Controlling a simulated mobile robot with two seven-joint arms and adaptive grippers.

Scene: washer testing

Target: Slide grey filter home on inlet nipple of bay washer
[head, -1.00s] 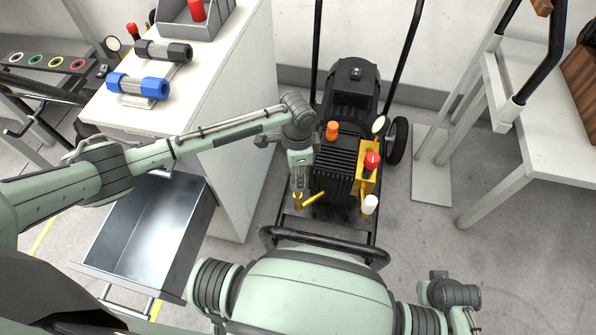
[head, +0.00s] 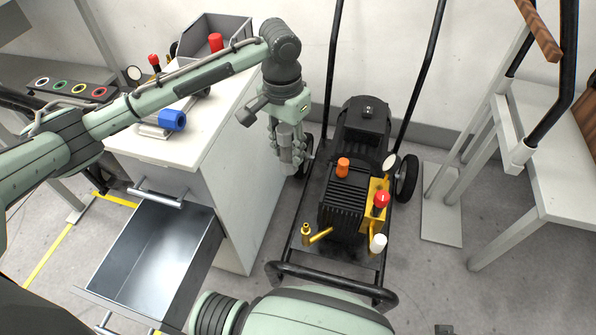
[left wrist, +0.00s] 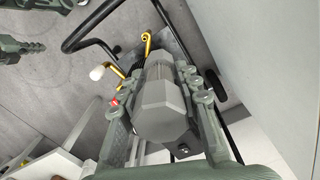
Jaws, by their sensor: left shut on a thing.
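The grey filter (left wrist: 163,108) is a faceted grey cylinder between the fingers of my left gripper (left wrist: 165,95) in the left wrist view. In the head view my left gripper (head: 288,160) is above and left of the washer (head: 345,190), fingers down, shut on the filter. The upright brass inlet nipple (head: 305,232) stands at the washer's front left, below and apart from the gripper. It also shows in the left wrist view (left wrist: 147,40), beyond the filter. Dark green parts at that view's upper left may be my right gripper; its jaws are unclear.
A white cabinet (head: 230,170) with an open, empty drawer (head: 150,250) stands left of the washer. A blue-ended part (head: 172,120) and a grey bin (head: 235,28) are on it. The washer's black front bar (head: 330,283) and tall handle rise around it. A bench stands at right.

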